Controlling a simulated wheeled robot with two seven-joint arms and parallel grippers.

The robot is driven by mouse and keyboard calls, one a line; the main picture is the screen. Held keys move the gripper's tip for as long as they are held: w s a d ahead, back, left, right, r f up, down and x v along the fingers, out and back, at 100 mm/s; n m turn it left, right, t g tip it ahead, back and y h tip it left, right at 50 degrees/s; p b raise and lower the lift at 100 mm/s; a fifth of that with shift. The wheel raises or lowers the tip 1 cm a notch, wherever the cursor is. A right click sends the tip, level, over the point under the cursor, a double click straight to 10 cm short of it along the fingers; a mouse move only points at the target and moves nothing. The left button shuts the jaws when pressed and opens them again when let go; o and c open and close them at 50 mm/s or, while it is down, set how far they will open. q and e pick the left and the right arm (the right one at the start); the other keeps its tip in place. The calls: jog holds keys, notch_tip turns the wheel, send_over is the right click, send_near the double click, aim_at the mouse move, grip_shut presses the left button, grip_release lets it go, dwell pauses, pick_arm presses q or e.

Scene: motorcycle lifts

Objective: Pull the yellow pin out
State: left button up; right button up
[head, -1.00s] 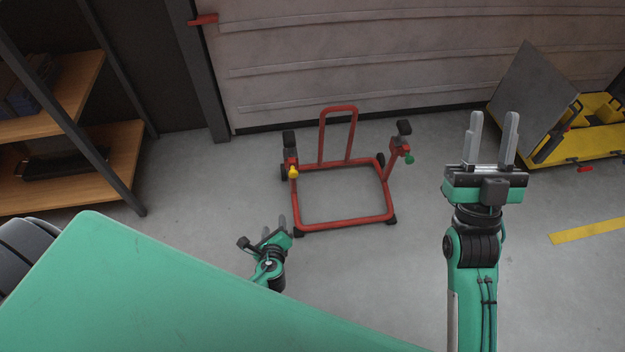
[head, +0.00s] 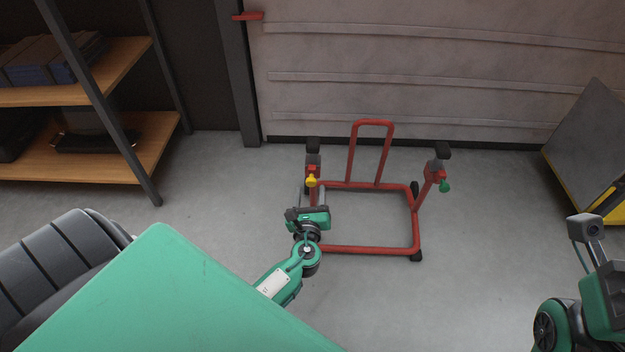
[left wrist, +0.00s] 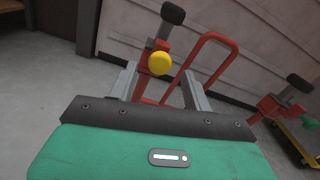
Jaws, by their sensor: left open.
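The yellow pin (head: 311,181) sits in the left upright of a red wheeled stand (head: 365,249). Its round yellow head also shows in the left wrist view (left wrist: 159,63). My left gripper (head: 311,194) is open, just below and in front of the pin in the head view. In the left wrist view its fingers (left wrist: 157,88) are apart, with the pin head beyond and between them. Nothing is between the fingers that I can tell. A green knob (head: 445,186) is on the right upright. My right arm (head: 590,290) is at the lower right edge; its fingers are out of frame.
A shelf with wooden boards (head: 90,163) stands at the left. A ribbed wall (head: 420,70) is behind the stand. A grey panel (head: 590,140) on a yellow base is at the far right. The floor around the stand is clear.

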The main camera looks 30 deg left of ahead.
aim_at(311, 185)
pick_arm(q)
jog(key=b+x, duration=0.1)
jog(key=x, duration=0.5)
jog(key=shift+w+a, duration=0.2)
jog(key=shift+w, duration=0.15)
